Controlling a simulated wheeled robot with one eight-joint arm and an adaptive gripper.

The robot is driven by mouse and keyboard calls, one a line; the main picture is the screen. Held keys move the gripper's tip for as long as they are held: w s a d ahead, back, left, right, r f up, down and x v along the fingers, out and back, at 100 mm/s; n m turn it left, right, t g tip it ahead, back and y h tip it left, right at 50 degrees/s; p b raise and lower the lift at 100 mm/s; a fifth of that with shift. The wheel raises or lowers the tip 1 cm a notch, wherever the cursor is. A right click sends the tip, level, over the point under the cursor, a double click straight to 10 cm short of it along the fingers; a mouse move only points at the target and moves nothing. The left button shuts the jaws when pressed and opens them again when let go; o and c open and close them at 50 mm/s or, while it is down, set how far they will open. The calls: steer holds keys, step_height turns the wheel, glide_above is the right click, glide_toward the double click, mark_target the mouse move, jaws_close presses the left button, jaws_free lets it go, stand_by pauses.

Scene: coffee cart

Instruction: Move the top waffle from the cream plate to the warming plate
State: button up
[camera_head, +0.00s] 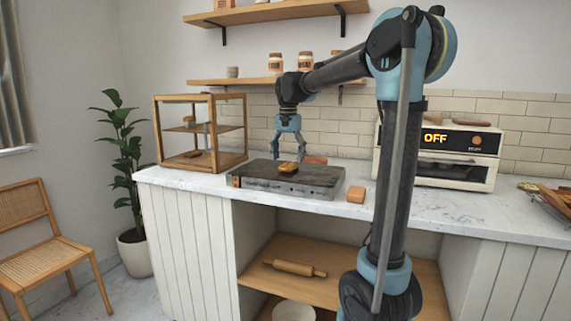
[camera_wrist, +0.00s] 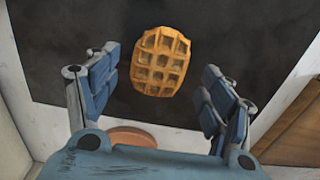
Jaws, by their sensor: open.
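A golden waffle (camera_wrist: 162,62) lies flat on the dark top of the warming plate (camera_wrist: 75,50) in the wrist view. In the head view the waffle (camera_head: 288,167) is small on the dark slab of the warming plate (camera_head: 325,180) on the counter. My gripper (camera_head: 290,157) hangs pointing down over the slab, just above the waffle. In the wrist view my gripper (camera_wrist: 160,95) has its blue-padded fingers spread wide with nothing between the pads. The waffle is ahead of the fingers and looks apart from them. I cannot make out the cream plate in either view.
A terracotta round thing (camera_wrist: 132,137) sits beside the slab. A wood-framed display case (camera_head: 200,135) stands left, an oven reading OFF (camera_head: 440,155) right. A small orange-brown block (camera_head: 356,194) lies right of the slab. White counter (camera_head: 420,207) is clear in front of the oven.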

mark_target(288, 165)
step_height(288, 165, up, 10)
steer(key=shift+f, duration=0.25)
stand_by(0.3)
